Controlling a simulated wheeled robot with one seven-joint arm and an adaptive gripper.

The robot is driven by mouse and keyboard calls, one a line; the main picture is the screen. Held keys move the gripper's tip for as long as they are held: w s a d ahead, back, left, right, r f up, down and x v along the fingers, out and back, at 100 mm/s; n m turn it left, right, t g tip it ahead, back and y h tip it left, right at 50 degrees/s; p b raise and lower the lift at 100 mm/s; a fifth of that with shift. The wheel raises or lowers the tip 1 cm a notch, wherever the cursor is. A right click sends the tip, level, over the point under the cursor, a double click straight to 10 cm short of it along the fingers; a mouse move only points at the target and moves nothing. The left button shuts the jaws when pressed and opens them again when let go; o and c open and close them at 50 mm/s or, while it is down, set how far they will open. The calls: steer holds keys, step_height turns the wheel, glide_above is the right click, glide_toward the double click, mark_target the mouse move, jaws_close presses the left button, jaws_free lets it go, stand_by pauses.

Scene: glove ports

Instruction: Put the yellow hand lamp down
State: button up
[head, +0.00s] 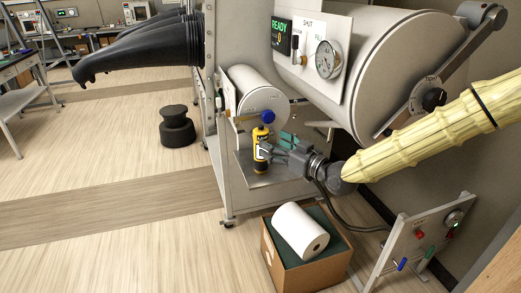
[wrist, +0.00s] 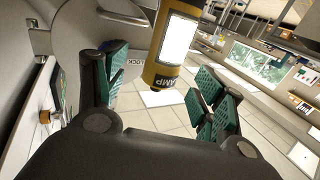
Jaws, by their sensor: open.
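The yellow hand lamp (head: 261,162) is upright at the small metal shelf beside the cabinet in the head view. I cannot tell for sure whether its base touches the shelf. My gripper (head: 276,150) is right beside it and covers part of its side. In the wrist view the lamp (wrist: 181,42) shows its white label and black lettering, in the space between the fingers. My gripper (wrist: 162,88) is open, with visible gaps between its green pads and the lamp. The lamp's top is cut off there.
A blue knob (head: 268,116) is just above the lamp, in front of a small round chamber door (head: 262,103). A cardboard box (head: 314,272) with a white roll (head: 300,231) stands below. A panel stand (head: 418,243) is at right. Open floor (head: 110,205) lies left.

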mark_target(267, 140)
steer(key=shift+p+x, duration=0.85)
steer(key=shift+x, duration=2.2)
steer(key=shift+s+a, duration=0.15)
steer(key=c, duration=1.2)
steer(key=shift+c, duration=0.5)
steer(key=shift+r, duration=0.15)
